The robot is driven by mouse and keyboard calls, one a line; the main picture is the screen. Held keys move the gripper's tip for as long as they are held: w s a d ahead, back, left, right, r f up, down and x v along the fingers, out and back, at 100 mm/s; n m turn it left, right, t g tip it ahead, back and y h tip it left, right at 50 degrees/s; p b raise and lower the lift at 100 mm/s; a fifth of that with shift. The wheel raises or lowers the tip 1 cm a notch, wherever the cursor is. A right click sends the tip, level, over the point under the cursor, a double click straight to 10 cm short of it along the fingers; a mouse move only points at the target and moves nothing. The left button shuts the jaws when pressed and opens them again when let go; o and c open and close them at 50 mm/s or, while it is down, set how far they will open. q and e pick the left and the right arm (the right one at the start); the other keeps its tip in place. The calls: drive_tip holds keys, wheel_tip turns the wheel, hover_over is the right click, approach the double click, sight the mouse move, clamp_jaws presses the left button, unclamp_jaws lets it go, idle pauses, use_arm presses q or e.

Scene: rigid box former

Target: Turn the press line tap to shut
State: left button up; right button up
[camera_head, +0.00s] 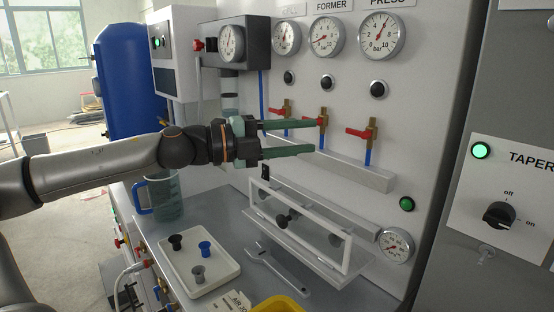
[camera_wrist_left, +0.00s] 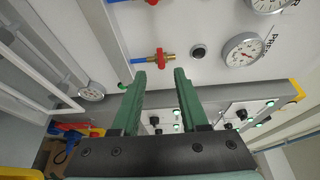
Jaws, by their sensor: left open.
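The press line tap (camera_head: 365,133) is at the right end of a row of taps on the white panel, below the PRESS gauge (camera_head: 382,35). It has a brass body and a red handle lying across its upright blue pipe, pointing left in the head view. The tap also shows in the left wrist view (camera_wrist_left: 160,57), just beyond the fingertips. My left gripper (camera_head: 315,136) is open and empty, its green fingers reaching rightward towards this tap with a gap left. Its fingers also show in the left wrist view (camera_wrist_left: 160,75). My right gripper is not in view.
The neighbouring tap (camera_head: 322,120) is close to the upper finger. A white ledge (camera_head: 340,168) runs below the taps, with a clear-windowed guard (camera_head: 300,225) beneath. The bench holds a jug (camera_head: 165,195), a tray (camera_head: 225,272) with pegs and a wrench (camera_head: 277,270).

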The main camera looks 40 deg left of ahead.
use_arm(q)
drive_tip(key=shift+b+v, duration=0.95)
drive_tip(key=shift+v, duration=1.15)
